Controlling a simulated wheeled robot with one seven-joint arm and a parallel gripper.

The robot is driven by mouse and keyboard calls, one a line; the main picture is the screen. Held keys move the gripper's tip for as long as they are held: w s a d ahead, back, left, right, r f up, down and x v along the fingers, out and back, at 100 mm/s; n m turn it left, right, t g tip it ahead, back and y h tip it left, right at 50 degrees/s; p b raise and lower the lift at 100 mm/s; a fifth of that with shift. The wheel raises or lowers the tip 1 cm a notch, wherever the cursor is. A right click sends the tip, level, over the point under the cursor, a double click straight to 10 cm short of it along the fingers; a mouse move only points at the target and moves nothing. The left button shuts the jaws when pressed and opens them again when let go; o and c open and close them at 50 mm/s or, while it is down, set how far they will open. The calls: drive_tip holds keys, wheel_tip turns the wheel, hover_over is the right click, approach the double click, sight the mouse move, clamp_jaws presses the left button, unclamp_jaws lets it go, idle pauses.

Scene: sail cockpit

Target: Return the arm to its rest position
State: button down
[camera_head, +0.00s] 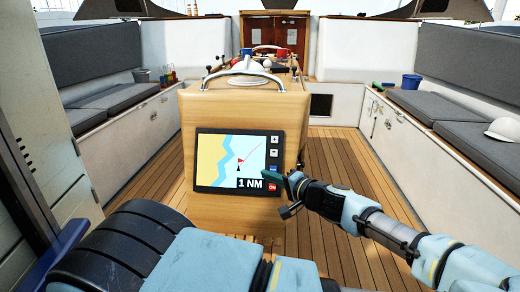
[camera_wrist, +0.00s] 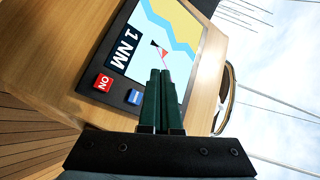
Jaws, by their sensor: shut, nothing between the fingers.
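My arm reaches in from the lower right in the head view. My gripper (camera_head: 277,171) is in front of the lower right part of a chart display on a wooden console. In the wrist view my gripper (camera_wrist: 162,72) shows its two dark green fingers shut together with nothing between them, pointing at the display. The display (camera_head: 225,160) shows a map, the text "1 NM" and a red button (camera_head: 271,187) marked "ON". The red button also shows in the wrist view (camera_wrist: 103,82), left of the fingers. I cannot tell whether the fingertips touch the screen.
The wooden console (camera_head: 215,215) stands mid-cockpit with a metal rail on top. Grey cushioned benches run along the left (camera_head: 75,120) and right (camera_head: 460,100). Plank floor (camera_head: 345,165) is clear right of the console.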

drive_tip(key=s+a+f+n+g+h+p, duration=0.2)
drive_tip(key=s+a+f+n+g+p, duration=0.25)
drive_tip(key=s+a+g, duration=0.8)
wheel_tip(320, 180, up, 21)
drive_tip(key=a+n+t+h+p, duration=0.1)
drive_tip(key=a+n+h+p, duration=0.1)
drive_tip(key=h+p, duration=0.2)
drive_tip(key=h, duration=0.3)
drive_tip(key=shift+w+a+n+h, duration=0.3)
drive_tip(key=shift+a+n, duration=0.05)
drive_tip(key=shift+f, duration=0.1)
